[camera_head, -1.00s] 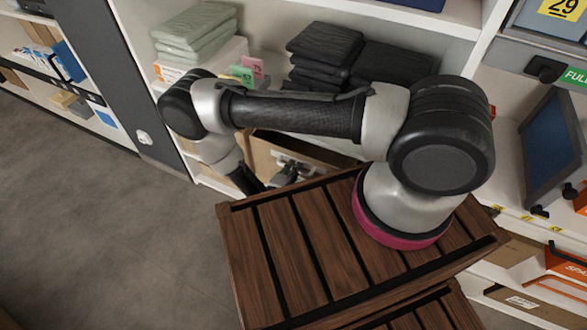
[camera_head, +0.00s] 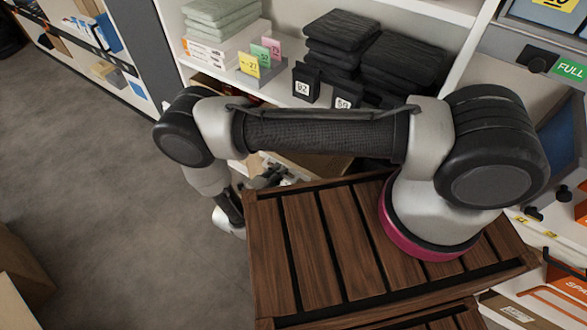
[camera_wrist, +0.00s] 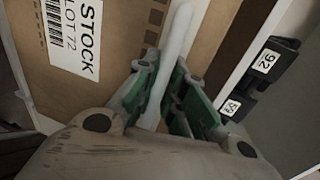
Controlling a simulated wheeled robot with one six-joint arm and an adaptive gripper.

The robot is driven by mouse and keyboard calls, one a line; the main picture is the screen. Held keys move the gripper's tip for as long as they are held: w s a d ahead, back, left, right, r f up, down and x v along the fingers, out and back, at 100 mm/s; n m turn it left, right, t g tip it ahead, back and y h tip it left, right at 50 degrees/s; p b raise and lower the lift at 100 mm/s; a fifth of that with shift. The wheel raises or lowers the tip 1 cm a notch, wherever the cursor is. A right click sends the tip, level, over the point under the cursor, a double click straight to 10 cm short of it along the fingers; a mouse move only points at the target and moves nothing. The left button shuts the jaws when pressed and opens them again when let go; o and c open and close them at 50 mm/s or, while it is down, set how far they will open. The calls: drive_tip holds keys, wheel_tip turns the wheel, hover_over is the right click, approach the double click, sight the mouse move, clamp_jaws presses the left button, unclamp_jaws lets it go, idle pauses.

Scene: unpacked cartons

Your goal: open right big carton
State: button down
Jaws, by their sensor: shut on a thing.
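A brown cardboard carton (camera_wrist: 115,35) with a white label reading "STOCK LOT 72" (camera_wrist: 72,38) fills much of the wrist view. A pale grey bar (camera_wrist: 179,32) runs in front of its face, like a handle. My gripper (camera_wrist: 170,80), with green finger pads, is shut on this bar. In the head view my gripper (camera_head: 266,178) is small and partly hidden by my arm and the slatted wooden top. Brown cardboard (camera_head: 318,164) shows there below the shelf, mostly covered by my arm. I cannot tell how far the carton stands open.
The white shelf above holds black folded cloths (camera_head: 335,38), green folded cloths (camera_head: 222,12) and small black number tags (camera_head: 306,82). A cardboard box (camera_head: 18,268) stands at the lower left. The grey floor (camera_head: 110,170) between is clear.

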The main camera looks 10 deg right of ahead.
drive_tip(key=f+v, duration=0.2)
drive_tip(key=v, duration=1)
drive_tip(key=shift+s+a+f, duration=0.2)
drive_tip(key=shift+a+f, duration=0.05)
drive_tip(key=shift+a, duration=0.1)
drive_tip(key=c, duration=1.5)
unclamp_jaws()
drive_tip(key=v, duration=1.2)
